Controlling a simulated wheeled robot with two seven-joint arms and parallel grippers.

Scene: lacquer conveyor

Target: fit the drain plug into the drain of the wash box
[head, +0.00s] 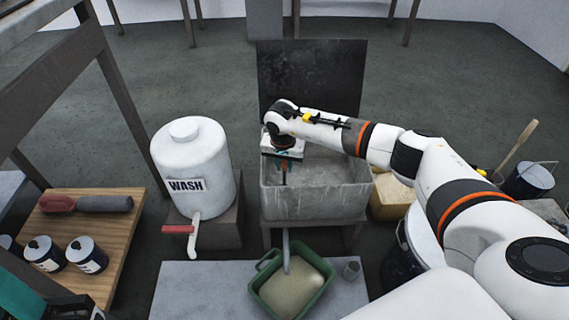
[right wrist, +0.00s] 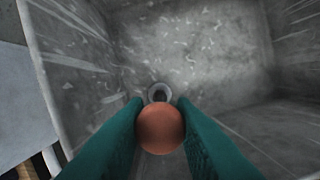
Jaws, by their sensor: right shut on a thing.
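The wash box (head: 312,203) is a grey open-topped box with a dark upright panel behind it. My right gripper (head: 284,172) reaches down inside its left part. In the right wrist view, its teal fingers (right wrist: 160,132) are shut on the drain plug (right wrist: 160,128), a round reddish-brown piece. The drain (right wrist: 159,92) is a pale ring with a dark hole, partly covered by the plug's upper edge in that view. I cannot tell the gap between plug and drain. Teal and black parts at the lower left corner look like my left gripper (head: 50,297), cut off by the frame.
A white WASH tank (head: 193,165) with a red-handled tap stands left of the box. A pipe leads from the box to a green tub (head: 262,268) below. A wooden bench (head: 115,237) with cans is at left. Buckets stand at right, partly behind my right arm.

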